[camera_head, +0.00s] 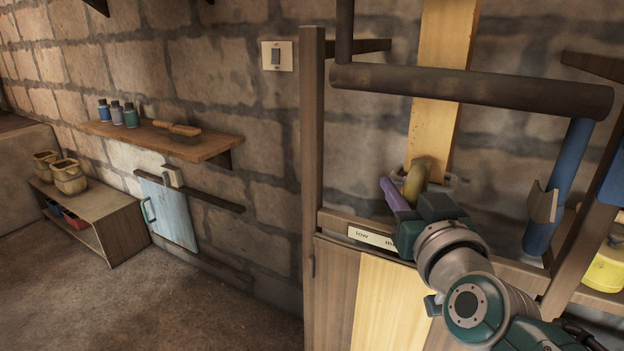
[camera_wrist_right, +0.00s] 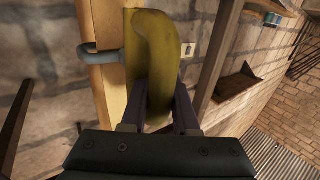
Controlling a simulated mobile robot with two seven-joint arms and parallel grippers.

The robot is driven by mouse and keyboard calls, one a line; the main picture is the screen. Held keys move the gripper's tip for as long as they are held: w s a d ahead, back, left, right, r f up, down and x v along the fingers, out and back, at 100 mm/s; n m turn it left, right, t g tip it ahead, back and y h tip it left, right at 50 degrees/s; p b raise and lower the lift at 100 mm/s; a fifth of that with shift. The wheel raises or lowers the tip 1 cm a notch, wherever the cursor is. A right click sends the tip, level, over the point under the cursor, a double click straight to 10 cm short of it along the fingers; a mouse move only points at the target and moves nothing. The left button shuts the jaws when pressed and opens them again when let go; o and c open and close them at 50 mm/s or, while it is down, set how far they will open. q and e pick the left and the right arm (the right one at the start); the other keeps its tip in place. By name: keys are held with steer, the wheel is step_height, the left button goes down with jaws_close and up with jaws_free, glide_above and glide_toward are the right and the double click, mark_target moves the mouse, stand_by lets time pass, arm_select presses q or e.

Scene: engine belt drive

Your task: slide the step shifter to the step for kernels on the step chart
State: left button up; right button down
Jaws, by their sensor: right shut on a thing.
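A yellow, curved lever handle (camera_head: 417,180), which looks like the step shifter, stands in front of a light wooden board above the cabinet. My right gripper (camera_head: 405,198) is shut on it, with a purple finger on its left side in the head view. In the right wrist view the yellow handle (camera_wrist_right: 158,50) rises between the two purple fingers (camera_wrist_right: 160,103). A white label strip (camera_head: 371,237) on the cabinet's top rail reads "low" and the start of another word; my right wrist covers the rest. I cannot make out a step chart. My left gripper is out of view.
A dark horizontal shaft (camera_head: 470,88) crosses above my right arm. A blue post (camera_head: 560,180) with a bracket stands to its right. A wooden upright (camera_head: 312,130) stands left. A wall shelf (camera_head: 165,141) holds bottles and a brush-like tool. The floor at left is clear.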

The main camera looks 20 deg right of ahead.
steer(key=shift+s+d, duration=0.1)
steer(key=s+d+p, duration=0.2)
steer(key=s+d, duration=0.2)
steer(key=s, duration=0.1)
steer(key=shift+s+d, duration=0.15)
steer(key=shift+d, duration=0.15)
steer(key=c, duration=1.1)
jaws_free()
steer(key=o, duration=0.4)
steer(key=shift+s+d, duration=0.1)
steer(key=v, duration=1)
